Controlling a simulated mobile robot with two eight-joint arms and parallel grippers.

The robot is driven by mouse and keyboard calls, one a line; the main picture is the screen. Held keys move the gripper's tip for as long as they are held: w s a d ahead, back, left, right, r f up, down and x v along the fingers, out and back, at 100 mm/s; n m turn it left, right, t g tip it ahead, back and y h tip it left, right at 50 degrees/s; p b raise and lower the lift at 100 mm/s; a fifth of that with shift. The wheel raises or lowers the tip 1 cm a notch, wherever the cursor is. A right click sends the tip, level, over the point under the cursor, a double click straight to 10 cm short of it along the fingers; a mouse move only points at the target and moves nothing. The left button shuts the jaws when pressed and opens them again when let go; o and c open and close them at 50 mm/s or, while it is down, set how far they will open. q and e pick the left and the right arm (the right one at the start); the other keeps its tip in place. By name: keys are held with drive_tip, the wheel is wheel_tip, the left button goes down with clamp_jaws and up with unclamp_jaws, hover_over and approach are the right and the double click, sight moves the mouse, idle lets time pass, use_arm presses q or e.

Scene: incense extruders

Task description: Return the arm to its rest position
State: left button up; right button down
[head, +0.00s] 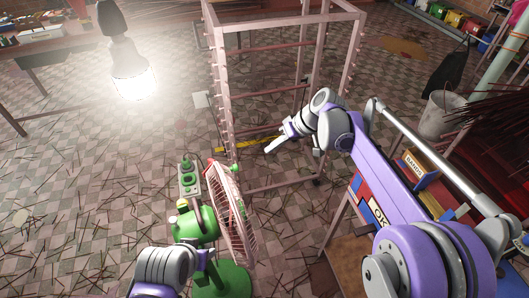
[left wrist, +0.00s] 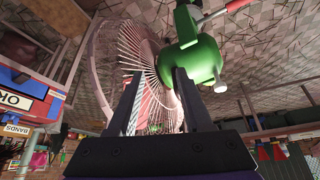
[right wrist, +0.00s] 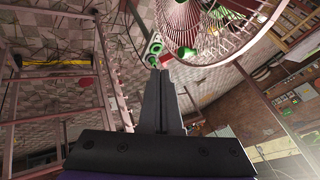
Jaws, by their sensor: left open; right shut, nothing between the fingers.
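My right arm (head: 385,175) reaches in from the lower right of the head view. My right gripper (head: 276,144) is in the air in front of the metal rack. In the right wrist view its fingers (right wrist: 160,72) are together with nothing between them. My left arm (head: 165,268) shows at the bottom left of the head view, beside the green fan (head: 195,225); its fingertips are hard to make out there. In the left wrist view my left gripper (left wrist: 158,74) is open. The fan's cage (left wrist: 140,50) shows beyond and between its fingers, and no object is held.
A tall pinkish rack (head: 220,80) stands at the back centre. A bench with a BANDS box (head: 413,168) and dark incense sticks is beside my right arm. A lit lamp (head: 133,80) hangs at left. Sticks litter the tiled floor.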

drive_tip(key=s+d+r+m+t+h, duration=0.1)
drive_tip(key=s+d+m+t+h, duration=0.15)
drive_tip(key=s+d, duration=0.9)
drive_tip(key=s+d+f+m+t+h, duration=0.1)
drive_tip(key=s+d+f+m+h, duration=0.1)
drive_tip(key=s, duration=0.7)
drive_tip(key=s+d+f+m+h, duration=0.2)
drive_tip(key=s+d+f, duration=0.3)
drive_tip(key=s, duration=0.4)
drive_tip(key=shift+s+d+f+t+h, duration=0.25)
drive_tip(key=shift+f+t+h, duration=0.1)
drive_tip(key=shift+f, duration=0.1)
drive_tip(key=shift+m, duration=0.25)
